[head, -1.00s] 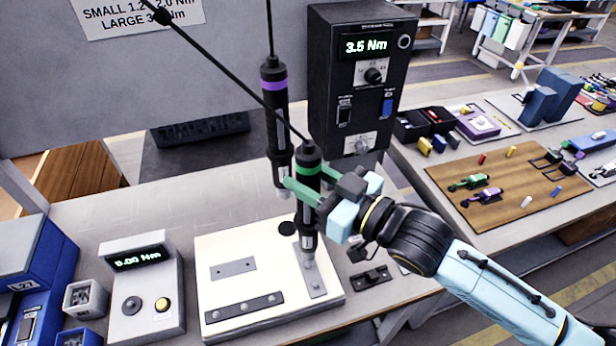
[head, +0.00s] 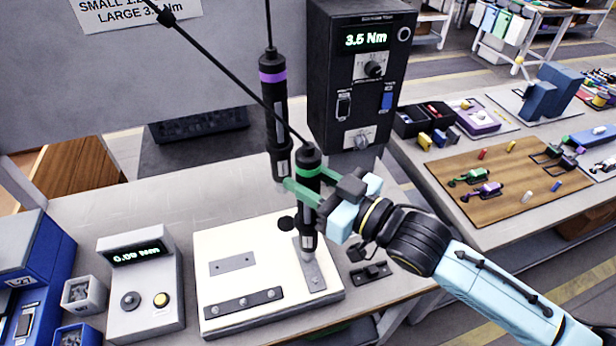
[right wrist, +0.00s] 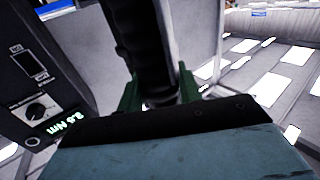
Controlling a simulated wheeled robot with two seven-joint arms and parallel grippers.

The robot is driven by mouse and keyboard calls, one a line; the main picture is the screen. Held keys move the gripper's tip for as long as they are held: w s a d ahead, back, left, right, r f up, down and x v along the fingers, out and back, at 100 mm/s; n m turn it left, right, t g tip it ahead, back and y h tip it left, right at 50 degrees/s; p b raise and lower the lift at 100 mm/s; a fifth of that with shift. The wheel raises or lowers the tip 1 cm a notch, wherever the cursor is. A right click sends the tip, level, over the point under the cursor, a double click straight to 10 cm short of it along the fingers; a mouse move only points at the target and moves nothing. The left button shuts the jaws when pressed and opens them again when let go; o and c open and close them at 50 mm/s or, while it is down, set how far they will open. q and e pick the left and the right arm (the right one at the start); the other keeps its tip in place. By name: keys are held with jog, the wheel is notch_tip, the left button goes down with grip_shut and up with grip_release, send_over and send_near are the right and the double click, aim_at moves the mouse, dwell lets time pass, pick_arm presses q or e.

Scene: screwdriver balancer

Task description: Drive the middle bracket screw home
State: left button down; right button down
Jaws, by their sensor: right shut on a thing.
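My right gripper (head: 306,182) is shut on the green-banded screwdriver (head: 308,160), which hangs upright from a thin cable. Its bit points down at the middle part of the narrow grey bracket (head: 316,281) at the right of the white board (head: 215,292). The bit hides whatever screw is under it, and I cannot tell whether it sits in a screw head. The dark screwdriver body (right wrist: 145,50) also shows between the green fingers in the right wrist view. My left gripper is not in view.
A purple-banded screwdriver (head: 274,110) hangs just behind. The black controller (head: 358,100) reads 3.5 Nm. A grey meter box (head: 145,312) stands left of the board. A dark strip with several screws (head: 243,302) and a small grey plate (head: 232,266) are on the board.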

jog(key=shift+f, duration=0.35)
jog(key=shift+f+b, duration=0.35)
jog(key=shift+b, duration=0.05)
jog(key=shift+s+f+b, duration=0.1)
jog(key=shift+f+b, duration=0.5)
jog(key=shift+f, duration=0.75)
dwell(1.4)
notch_tip(320, 180, up, 7)
jog(key=p, duration=0.6)
jog(key=shift+f+p, duration=0.15)
jog(key=shift+p, duration=0.25)
